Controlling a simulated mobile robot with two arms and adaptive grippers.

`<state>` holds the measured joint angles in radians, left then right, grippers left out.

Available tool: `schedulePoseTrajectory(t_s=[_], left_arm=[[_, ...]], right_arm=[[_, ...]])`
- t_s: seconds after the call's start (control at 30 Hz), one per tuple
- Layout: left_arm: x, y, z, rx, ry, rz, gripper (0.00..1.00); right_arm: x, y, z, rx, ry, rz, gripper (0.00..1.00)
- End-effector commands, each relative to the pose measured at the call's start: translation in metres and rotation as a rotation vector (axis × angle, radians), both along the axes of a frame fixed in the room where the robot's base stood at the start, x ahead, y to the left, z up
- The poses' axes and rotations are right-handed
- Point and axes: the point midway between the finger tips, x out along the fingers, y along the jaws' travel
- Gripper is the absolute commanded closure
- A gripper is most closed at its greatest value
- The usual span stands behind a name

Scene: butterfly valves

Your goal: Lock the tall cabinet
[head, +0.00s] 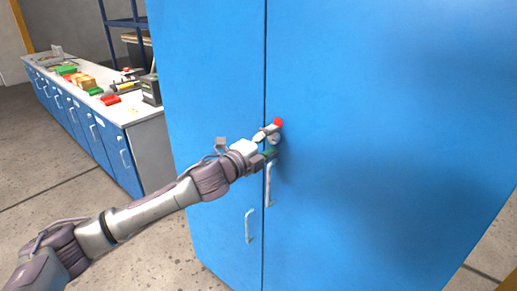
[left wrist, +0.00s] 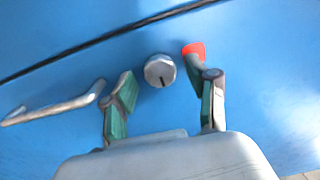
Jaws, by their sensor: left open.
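The tall blue cabinet (head: 370,120) fills the middle and right of the head view, with its doors closed. A round silver lock knob (left wrist: 160,70) with a dark mark sits on its face in the left wrist view. My left gripper (head: 272,141) is at the cabinet front near the door seam, above a handle. Its open fingers (left wrist: 160,78) lie on either side of the knob; I cannot tell whether they touch it. A red patch (left wrist: 194,49) shows at the tip of one finger. In the head view the gripper largely hides the knob. My right gripper is not in view.
Two silver door handles stick out below my gripper: one (head: 269,187) close by, one (head: 249,227) lower left. A low blue counter (head: 149,140) with a pale top and several small items stands at left. Open concrete floor (head: 130,205) lies in front.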

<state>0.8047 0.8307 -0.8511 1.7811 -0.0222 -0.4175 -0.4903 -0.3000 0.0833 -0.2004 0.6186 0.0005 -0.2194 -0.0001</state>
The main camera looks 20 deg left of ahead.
Motion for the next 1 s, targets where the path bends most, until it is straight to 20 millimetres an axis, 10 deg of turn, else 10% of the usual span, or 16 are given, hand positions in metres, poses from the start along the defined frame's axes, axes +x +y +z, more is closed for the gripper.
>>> schedulePoseTrajectory(t_s=[0.5,1.0], left_arm=[[-0.093,0.033,-0.002,0.001,0.004,0.0,0.41],[-0.105,0.038,0.0,0.001,0.001,-0.001,0.41]], right_arm=[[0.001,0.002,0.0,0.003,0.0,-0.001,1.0],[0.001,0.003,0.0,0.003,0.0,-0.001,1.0]])
